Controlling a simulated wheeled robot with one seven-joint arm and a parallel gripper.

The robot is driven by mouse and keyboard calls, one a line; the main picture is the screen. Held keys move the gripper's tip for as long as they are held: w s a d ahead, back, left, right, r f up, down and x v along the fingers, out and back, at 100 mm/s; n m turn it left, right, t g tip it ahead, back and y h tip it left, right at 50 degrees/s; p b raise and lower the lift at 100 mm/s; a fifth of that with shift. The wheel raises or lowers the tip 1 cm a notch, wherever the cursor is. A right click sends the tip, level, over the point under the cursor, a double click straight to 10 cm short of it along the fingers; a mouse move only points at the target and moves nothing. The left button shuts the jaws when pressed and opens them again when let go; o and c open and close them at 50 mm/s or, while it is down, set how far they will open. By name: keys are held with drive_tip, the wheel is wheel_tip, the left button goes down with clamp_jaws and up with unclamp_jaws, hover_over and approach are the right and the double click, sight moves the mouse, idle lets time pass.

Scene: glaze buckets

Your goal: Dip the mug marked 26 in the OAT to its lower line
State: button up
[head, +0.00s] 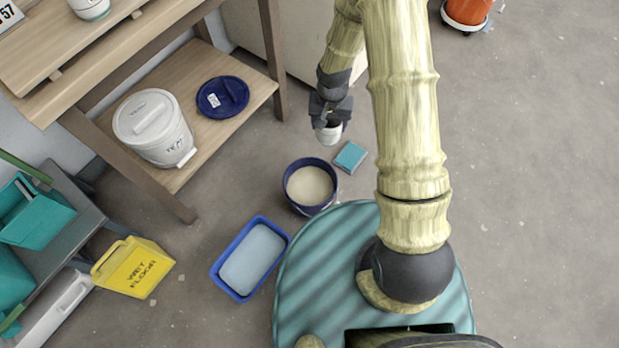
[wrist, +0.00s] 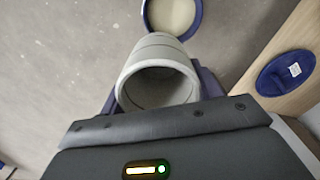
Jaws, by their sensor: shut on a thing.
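My gripper (head: 328,117) is shut on a pale grey-white mug (head: 329,133). In the wrist view the mug (wrist: 158,75) sits between the fingers, its open mouth facing the camera and a thin line running around its side. Its number does not show. A dark blue bucket (head: 310,207) stands on the floor, open, with cream glaze (head: 310,186) inside. The mug is above and beyond this bucket in the head view, apart from it. The bucket also shows at the top of the wrist view (wrist: 172,36). No label is readable on the bucket.
A blue tray (head: 215,272) with pale blue content and a teal block (head: 350,157) lie near the bucket. A wooden shelf (head: 205,150) holds a white lidded bucket (head: 155,130) and a blue lid (head: 222,97). A yellow wet-floor sign (head: 133,267) is at left.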

drive_tip(key=s+a+f+b, duration=0.1)
drive_tip(key=a+f+b, duration=0.1)
drive_tip(key=f+b, duration=1)
drive_tip(key=s+a+f+m+b, duration=0.1)
drive_tip(key=a+f+b, duration=0.2)
drive_tip(key=f+b, duration=1)
wheel_tip(320, 180, down, 2)
drive_tip(key=shift+a+f, duration=0.1)
drive_tip(key=shift+a, duration=0.15)
wheel_tip(320, 180, down, 4)
drive_tip(key=b, duration=0.3)
drive_tip(key=shift+r+b, duration=0.2)
drive_tip(key=shift+b, duration=0.1)
drive_tip(key=shift+f, duration=0.15)
wheel_tip(320, 180, down, 7)
drive_tip(key=b, duration=0.3)
drive_tip(key=shift+r, duration=0.2)
